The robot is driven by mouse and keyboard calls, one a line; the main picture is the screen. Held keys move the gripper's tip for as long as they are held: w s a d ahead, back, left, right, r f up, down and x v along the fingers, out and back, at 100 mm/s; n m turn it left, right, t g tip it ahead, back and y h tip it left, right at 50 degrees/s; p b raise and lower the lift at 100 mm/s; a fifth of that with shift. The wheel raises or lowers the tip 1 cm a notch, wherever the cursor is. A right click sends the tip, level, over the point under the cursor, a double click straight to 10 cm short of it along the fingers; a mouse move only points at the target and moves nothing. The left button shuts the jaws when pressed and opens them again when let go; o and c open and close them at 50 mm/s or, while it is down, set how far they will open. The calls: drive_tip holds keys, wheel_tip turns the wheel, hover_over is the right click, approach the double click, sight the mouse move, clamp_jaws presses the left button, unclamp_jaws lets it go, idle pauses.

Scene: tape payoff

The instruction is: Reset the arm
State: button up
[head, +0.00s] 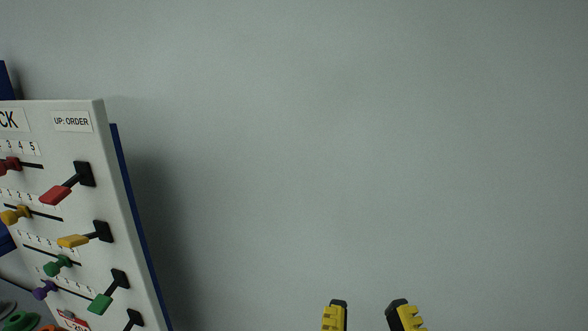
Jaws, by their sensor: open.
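My gripper (368,314) shows at the bottom edge of the head view, right of the middle. Its two yellow fingers with black tips point up and stand apart, with nothing between them. The rest of my gripper and my arm are out of the frame. The fingers are well to the right of the white panel (128,230) and appear clear of it.
The panel at the left bears a red lever (58,194), a yellow lever (75,241) and a green lever (102,303), plus several coloured slider knobs. Round coloured items (18,322) lie at the bottom left corner. A plain grey wall (380,130) fills the rest.

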wheel_tip(320, 180, up, 23)
drive_tip(key=p, duration=1.9)
drive_tip(key=shift+p, duration=0.3)
